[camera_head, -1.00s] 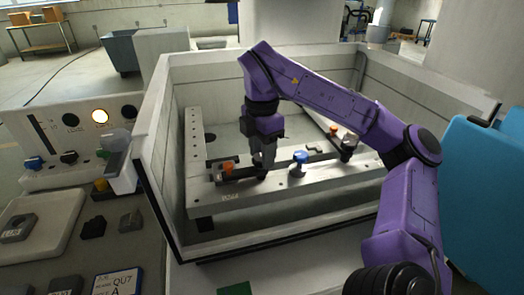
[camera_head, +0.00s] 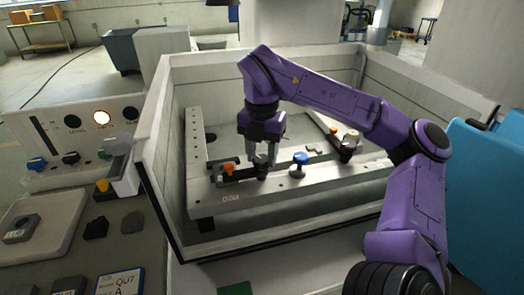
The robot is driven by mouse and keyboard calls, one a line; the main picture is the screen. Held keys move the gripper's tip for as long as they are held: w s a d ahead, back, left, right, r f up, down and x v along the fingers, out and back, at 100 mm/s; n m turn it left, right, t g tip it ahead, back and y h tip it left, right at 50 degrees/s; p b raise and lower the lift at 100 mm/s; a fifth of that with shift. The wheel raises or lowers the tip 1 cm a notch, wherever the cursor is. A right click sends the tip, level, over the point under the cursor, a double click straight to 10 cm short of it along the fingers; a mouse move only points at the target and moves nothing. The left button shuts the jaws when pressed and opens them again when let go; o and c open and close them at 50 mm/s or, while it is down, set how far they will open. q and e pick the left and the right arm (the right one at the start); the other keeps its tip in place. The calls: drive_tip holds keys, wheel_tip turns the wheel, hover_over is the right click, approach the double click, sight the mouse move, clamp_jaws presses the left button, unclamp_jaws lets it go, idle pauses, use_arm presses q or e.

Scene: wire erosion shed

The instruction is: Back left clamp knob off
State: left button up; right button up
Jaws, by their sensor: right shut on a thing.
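My right gripper (camera_head: 262,153) reaches down into the tank, its two fingers on either side of a dark clamp knob (camera_head: 262,164) and shut on it. The knob sits at the right end of a dark clamp bar (camera_head: 240,174) on the pale work frame (camera_head: 250,191). Whether the knob still touches the bar is hard to tell. An orange-topped piece (camera_head: 228,169) is at the bar's left end. A second clamp, with an orange piece (camera_head: 334,131) and a dark knob (camera_head: 350,138), is at the frame's right side. My left gripper is out of view.
A blue-topped post (camera_head: 299,158) stands on the frame just right of the gripper. The pale tank wall (camera_head: 152,165) encloses the frame. Left of it are a control panel (camera_head: 80,140), a tray (camera_head: 45,220) and dark blocks. A blue cabinet (camera_head: 487,190) stands at right.

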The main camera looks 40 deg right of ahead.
sight(261, 158)
drive_tip(key=shift+n, duration=0.3)
drive_tip(key=o, duration=1.1)
drive_tip(key=shift+c, duration=0.2)
wheel_tip(261, 158, up, 10)
drive_tip(key=shift+r+p, duration=0.25)
drive_tip(key=shift+p, duration=0.2)
